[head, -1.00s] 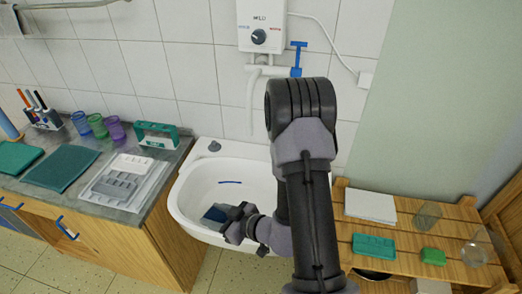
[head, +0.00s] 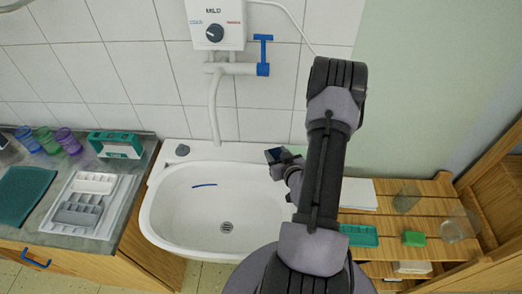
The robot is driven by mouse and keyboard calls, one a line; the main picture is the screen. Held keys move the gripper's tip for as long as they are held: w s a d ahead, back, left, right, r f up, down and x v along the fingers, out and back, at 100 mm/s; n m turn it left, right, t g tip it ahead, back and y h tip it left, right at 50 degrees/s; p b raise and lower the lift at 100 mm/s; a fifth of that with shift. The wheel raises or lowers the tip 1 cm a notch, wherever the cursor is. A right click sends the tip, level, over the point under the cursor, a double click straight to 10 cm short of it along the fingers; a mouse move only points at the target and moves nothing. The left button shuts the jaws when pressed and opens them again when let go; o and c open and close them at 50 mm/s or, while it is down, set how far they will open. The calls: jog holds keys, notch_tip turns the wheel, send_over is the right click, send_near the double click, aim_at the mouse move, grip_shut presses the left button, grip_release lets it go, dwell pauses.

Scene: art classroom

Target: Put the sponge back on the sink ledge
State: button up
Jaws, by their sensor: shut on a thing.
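The sponge (head: 274,155) is a small dark blue block at the tip of my gripper (head: 281,160). My gripper is shut on it and partly hides it. They are over the right end of the white sink ledge (head: 232,151), near the tiled wall. I cannot tell whether the sponge touches the ledge. The white sink (head: 165,205) is below and to the left, with a drain and a thin blue strip inside. My arm hides the sink's right edge.
A grey knob-like thing (head: 182,150) sits on the ledge's left end. A spout (head: 214,110) with a blue lever (head: 263,60) hangs above. A wooden slatted shelf (head: 365,220) with a green block (head: 414,238) stands right. The ledge's middle is clear.

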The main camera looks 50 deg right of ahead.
jog(key=b, duration=0.1)
send_over(261, 152)
jog(key=s, duration=0.1)
jog(key=shift+a+f, duration=0.2)
jog(key=shift+f, duration=0.2)
jog(key=shift+w+d, duration=0.1)
jog(key=shift+w, duration=0.4)
notch_tip(261, 152, down, 4)
jog(key=b, duration=0.2)
jog(key=shift+b, duration=0.3)
jog(key=shift+r, duration=0.25)
jog(key=shift+f, duration=0.2)
jog(key=o, duration=1.4)
jog(key=shift+o, duration=0.2)
jog(key=shift+r, duration=0.15)
